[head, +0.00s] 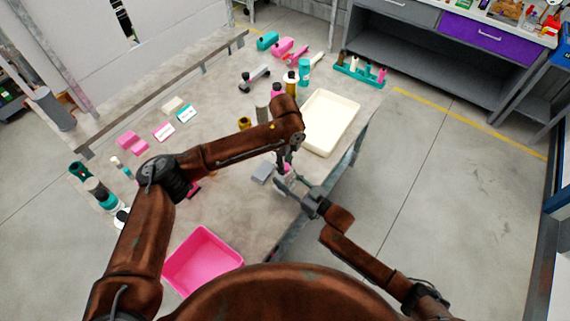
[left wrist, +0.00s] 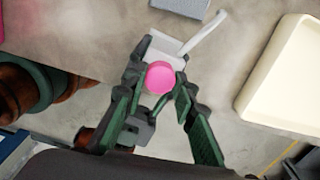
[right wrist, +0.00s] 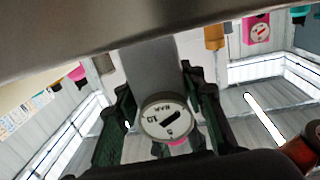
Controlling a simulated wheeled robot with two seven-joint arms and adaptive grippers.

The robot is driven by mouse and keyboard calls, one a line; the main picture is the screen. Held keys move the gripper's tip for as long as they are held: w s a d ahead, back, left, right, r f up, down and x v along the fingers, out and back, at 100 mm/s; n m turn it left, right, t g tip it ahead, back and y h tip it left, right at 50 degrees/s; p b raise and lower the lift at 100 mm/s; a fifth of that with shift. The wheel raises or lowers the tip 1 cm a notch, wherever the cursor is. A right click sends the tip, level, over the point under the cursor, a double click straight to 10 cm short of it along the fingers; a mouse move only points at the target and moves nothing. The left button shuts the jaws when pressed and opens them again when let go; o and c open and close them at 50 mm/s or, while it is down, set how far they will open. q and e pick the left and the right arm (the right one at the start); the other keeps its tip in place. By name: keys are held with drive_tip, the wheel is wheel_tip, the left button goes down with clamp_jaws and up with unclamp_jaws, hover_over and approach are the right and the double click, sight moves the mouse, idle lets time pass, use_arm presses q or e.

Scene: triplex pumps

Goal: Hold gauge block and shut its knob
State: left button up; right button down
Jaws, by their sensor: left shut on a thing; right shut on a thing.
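The gauge block shows as a light grey body (left wrist: 165,45) in the left wrist view, with a round pink knob (left wrist: 160,77) on top. In the right wrist view its grey body (right wrist: 150,65) carries a white dial (right wrist: 166,117) with a dark needle. My left gripper (head: 284,168) comes down from above and is shut on the pink knob. My right gripper (head: 290,187) is shut on the gauge block from the side, its fingers either side of the body. In the head view the block is small and mostly hidden by the grippers.
A grey block (head: 263,173) lies on the table just left of the grippers. A cream tray (head: 330,122) is close on the right, and a pink bin (head: 204,262) is at the near left. Several parts stand along the table's far side and left end.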

use_arm(q)
drive_tip(key=shift+w+a, duration=0.1)
idle(0.4)
drive_tip(key=o, duration=1.2)
drive_tip(key=shift+c, duration=0.2)
wheel_tip(320, 180, up, 12)
use_arm(e)
drive_tip(key=c, duration=1.2)
unclamp_jaws()
